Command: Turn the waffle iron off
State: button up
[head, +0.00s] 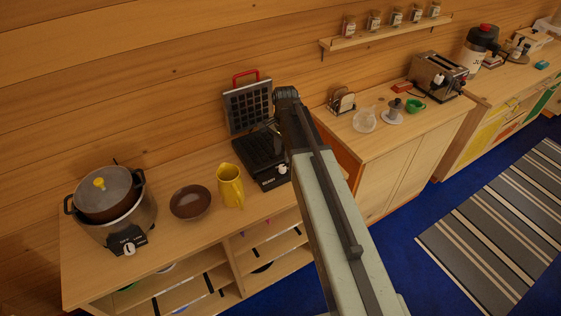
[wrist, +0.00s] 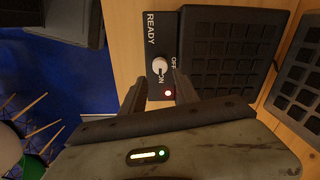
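The black waffle iron (head: 259,151) stands on the wooden counter with its gridded lid (head: 247,106) raised and a red handle on top. Its front panel carries a small white knob (head: 282,169). The wrist view shows the knob (wrist: 158,66) close up beside the words READY, OFF and ON, with a red light (wrist: 168,93) lit below it. Which way the knob points is hard to tell. My gripper (wrist: 160,77) is open, its two fingers on either side of the knob, with nothing held. Contact is not clear. In the head view my arm hides most of the gripper.
Left of the waffle iron are a yellow jug (head: 230,187), a brown bowl (head: 190,202) and a cooker with a lidded pot (head: 118,215). Right of it, another counter holds a toaster (head: 437,76) and cups. A spice shelf (head: 385,35) hangs above.

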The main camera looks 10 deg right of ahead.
aim_at(282, 167)
notch_tip(282, 167, down, 8)
jog(key=b, duration=0.6)
jog(key=shift+w+a+r+b, duration=0.1)
jog(key=shift+r+b, duration=0.1)
jog(key=shift+b, duration=0.2)
jog(key=shift+r, duration=0.15)
grip_shut()
